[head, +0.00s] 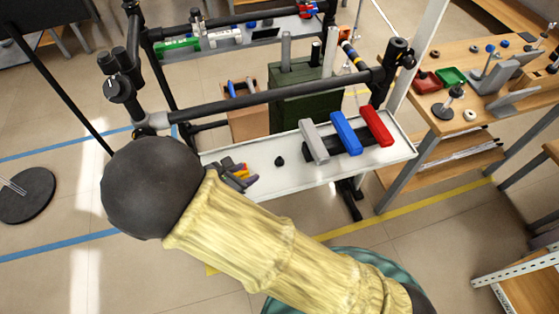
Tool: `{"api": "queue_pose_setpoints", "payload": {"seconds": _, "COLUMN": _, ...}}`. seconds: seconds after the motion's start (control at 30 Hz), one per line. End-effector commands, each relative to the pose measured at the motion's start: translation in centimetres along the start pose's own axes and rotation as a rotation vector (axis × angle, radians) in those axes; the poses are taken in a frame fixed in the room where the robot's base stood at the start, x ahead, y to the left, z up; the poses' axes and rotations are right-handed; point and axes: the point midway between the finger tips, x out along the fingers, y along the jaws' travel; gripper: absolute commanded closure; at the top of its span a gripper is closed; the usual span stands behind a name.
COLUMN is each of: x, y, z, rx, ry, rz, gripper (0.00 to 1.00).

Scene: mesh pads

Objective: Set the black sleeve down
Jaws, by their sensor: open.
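A small black piece (280,161), which looks like the black sleeve, rests on the white tray table (302,178), left of the grey block. It is too small to make out its shape or whether it is hollow. No gripper touches it. My own arm, pale yellow with a dark round joint, crosses the front of the view and covers the tray's left front part.
Grey (314,142), blue (346,133) and red (377,126) blocks lie on the tray's right half. Grey, yellow and purple pieces (238,172) lie left, beside my arm. A dark rail (270,101) runs above the back edge. A green box (300,100) stands behind.

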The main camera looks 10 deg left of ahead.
Motion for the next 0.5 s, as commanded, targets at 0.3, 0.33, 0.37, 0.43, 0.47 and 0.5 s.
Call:
{"api": "queue_pose_setpoints", "payload": {"seconds": 0.3, "x": 5.7, "y": -0.2, "z": 0.0, "rx": -0.001, "ry": -0.002, "rz": -0.006, "gripper": 0.59}}
{"api": "queue_pose_setpoints", "payload": {"seconds": 0.33, "x": 6.2, "y": -0.2, "z": 0.0, "rx": 0.000, "ry": -0.001, "rz": -0.006, "gripper": 0.59}}
{"api": "queue_pose_setpoints", "payload": {"seconds": 0.37, "x": 6.7, "y": -0.2, "z": 0.0, "rx": -0.001, "ry": -0.001, "rz": -0.006, "gripper": 0.59}}
{"api": "queue_pose_setpoints", "payload": {"seconds": 0.43, "x": 7.9, "y": -0.1, "z": 0.0, "rx": 0.000, "ry": -0.001, "rz": -0.006, "gripper": 0.59}}
{"api": "queue_pose_setpoints", "payload": {"seconds": 0.47, "x": 8.5, "y": -0.1, "z": 0.0, "rx": 0.001, "ry": -0.001, "rz": -0.006, "gripper": 0.59}}
{"api": "queue_pose_setpoints", "payload": {"seconds": 0.5, "x": 9.2, "y": -0.2, "z": 0.0, "rx": -0.001, "ry": -0.001, "rz": -0.006, "gripper": 0.59}}
